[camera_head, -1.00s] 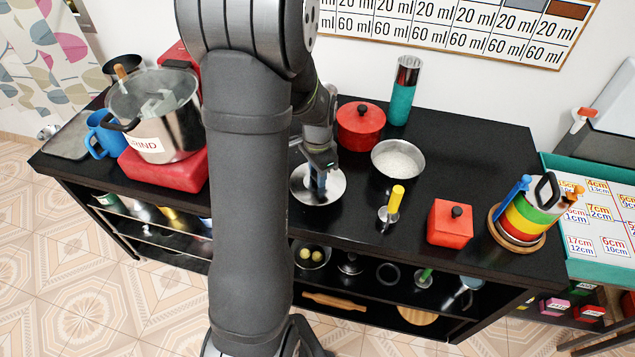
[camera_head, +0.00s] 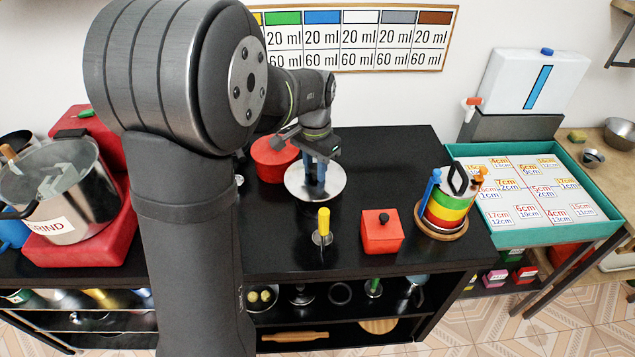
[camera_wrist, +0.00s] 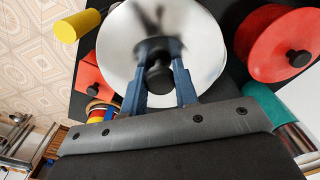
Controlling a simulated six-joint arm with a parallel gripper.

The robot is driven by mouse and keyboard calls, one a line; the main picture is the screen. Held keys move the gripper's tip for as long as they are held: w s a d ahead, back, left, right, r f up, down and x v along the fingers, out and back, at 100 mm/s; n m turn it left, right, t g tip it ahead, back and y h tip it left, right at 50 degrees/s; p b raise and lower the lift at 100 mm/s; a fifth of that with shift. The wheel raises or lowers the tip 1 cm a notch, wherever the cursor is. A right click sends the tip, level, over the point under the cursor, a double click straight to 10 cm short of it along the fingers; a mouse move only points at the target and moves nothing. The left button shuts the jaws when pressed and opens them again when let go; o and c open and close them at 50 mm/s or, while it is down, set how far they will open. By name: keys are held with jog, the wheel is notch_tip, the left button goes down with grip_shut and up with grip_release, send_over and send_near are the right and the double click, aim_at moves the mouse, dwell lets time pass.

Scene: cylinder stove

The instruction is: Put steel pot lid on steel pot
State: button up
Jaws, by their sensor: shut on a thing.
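The steel lid (camera_head: 334,187) is a shiny round disc right of centre in the head view. It also fills the upper middle of the wrist view (camera_wrist: 205,55). My gripper (camera_head: 316,178) is above it, its blue fingers shut on the dark knob in the wrist view (camera_wrist: 158,62). The lid looks roughly level. The small steel pot with white contents, seen earlier, is now hidden beneath the lid. Whether the lid touches its rim I cannot tell.
A red lidded pot (camera_head: 270,160) stands close left of the lid. A yellow-handled tool (camera_head: 323,225), a red box (camera_head: 381,235) and a colourful ringed stack (camera_head: 446,212) are in front and right. A big steel pot (camera_head: 75,205) is far left. The counter behind right is clear.

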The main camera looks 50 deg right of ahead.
jog(key=s+d+r, duration=0.3)
jog(key=s+d, duration=0.3)
jog(key=s, duration=0.1)
jog(key=w+f, duration=0.2)
jog(key=w, duration=0.1)
jog(key=w+f, duration=0.2)
jog(key=w, duration=0.2)
jog(key=w+f, duration=0.2)
jog(key=w, duration=0.2)
jog(key=shift+f, duration=2.4)
jog(key=shift+f, duration=0.1)
jog(key=o, duration=1)
jog(key=shift+o, duration=0.2)
notch_tip(320, 180, up, 12)
jog(key=shift+r, duration=0.1)
jog(key=shift+f, duration=4.25)
